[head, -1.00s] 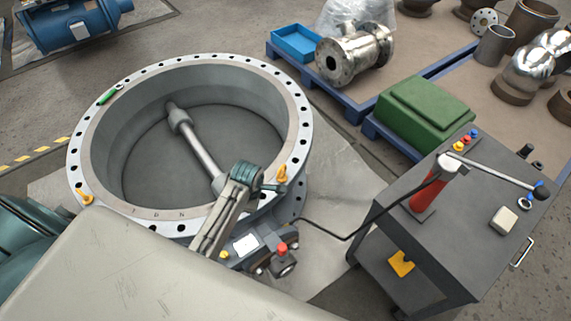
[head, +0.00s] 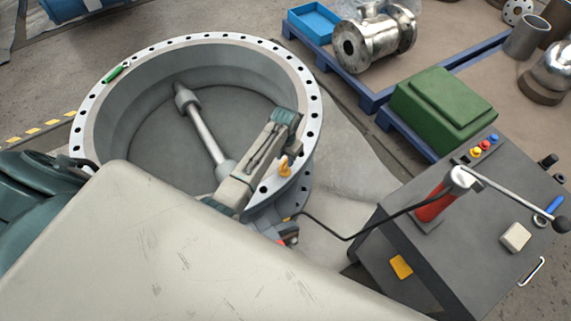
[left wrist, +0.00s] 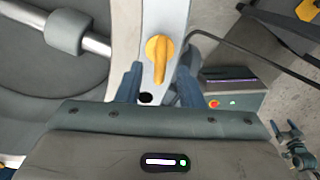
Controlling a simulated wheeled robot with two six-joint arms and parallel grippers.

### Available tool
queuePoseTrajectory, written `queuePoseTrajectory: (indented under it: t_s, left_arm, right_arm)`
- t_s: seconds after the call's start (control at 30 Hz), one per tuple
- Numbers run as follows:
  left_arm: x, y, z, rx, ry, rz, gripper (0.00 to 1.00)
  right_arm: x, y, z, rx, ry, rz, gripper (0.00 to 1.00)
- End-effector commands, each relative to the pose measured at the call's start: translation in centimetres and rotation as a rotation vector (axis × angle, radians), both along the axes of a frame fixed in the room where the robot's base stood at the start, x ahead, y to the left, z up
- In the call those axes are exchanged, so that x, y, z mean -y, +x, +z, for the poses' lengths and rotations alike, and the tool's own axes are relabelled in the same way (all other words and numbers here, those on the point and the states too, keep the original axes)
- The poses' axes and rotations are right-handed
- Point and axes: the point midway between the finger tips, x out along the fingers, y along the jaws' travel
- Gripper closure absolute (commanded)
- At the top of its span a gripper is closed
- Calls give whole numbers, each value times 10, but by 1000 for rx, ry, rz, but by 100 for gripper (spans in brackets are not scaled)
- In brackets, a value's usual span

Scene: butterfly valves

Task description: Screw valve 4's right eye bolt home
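The right eye bolt (head: 284,167), yellow-orange, stands in the flange rim of the large open valve (head: 98,82). My left gripper (head: 287,116) hangs over the valve's right side, above and behind the bolt in the head view. The bolt's seat is too small to judge. A dark jointed part at the wrist view's lower right may be my right gripper (left wrist: 296,140).
A grey cart (head: 455,240) with a red hand pump (head: 434,203) stands at the right. A black hose (head: 345,238) runs from it to the valve. A green box (head: 443,108) stands behind.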

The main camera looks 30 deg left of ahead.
Motion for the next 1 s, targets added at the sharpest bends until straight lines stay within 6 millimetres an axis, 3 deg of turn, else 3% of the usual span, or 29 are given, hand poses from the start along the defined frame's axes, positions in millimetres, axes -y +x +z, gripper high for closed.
queuePoseTrajectory:
  t_s: [0.1,0.3,0.7,0.87,1.0]
  left_arm:
    - [0,-1,-23,-3,-1,0,66]
    - [0,0,-47,0,-1,-1,66]
    - [0,0,-53,2,0,-2,66]
    - [0,0,-53,1,0,-2,98]
    - [0,0,-53,1,0,-2,100]
  right_arm:
    - [0,1,-1,1,0,0,23]
    - [0,6,-2,7,0,1,23]
    - [-7,7,-3,9,8,-3,23]
    - [-7,7,-3,9,8,-3,23]
    - [-7,7,-3,9,7,-2,23]
